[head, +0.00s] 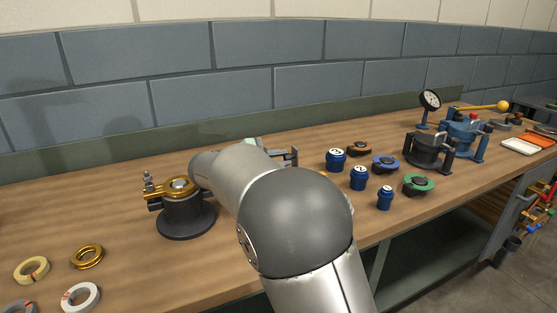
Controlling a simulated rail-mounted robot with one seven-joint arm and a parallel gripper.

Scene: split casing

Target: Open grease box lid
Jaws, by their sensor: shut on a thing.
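My silver arm crosses the middle of the view and covers part of the bench. My gripper is hidden behind it, so I cannot see its fingers or what they hold. A small pale green thing (250,141) shows just above the arm. A grey and dark bracket-like part (290,156) sticks out to the right behind the arm; I cannot tell what it belongs to. I cannot make out the grease box or its lid for certain; the pale green thing may be part of it.
A black casing with a brass top (187,212) stands left of my arm. Rings (87,257) lie at front left. Blue numbered pots (358,178) and flanged parts (418,184) stand to the right. A dial gauge (429,100) and blue casing (463,135) stand beyond. The left bench (75,210) has free room.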

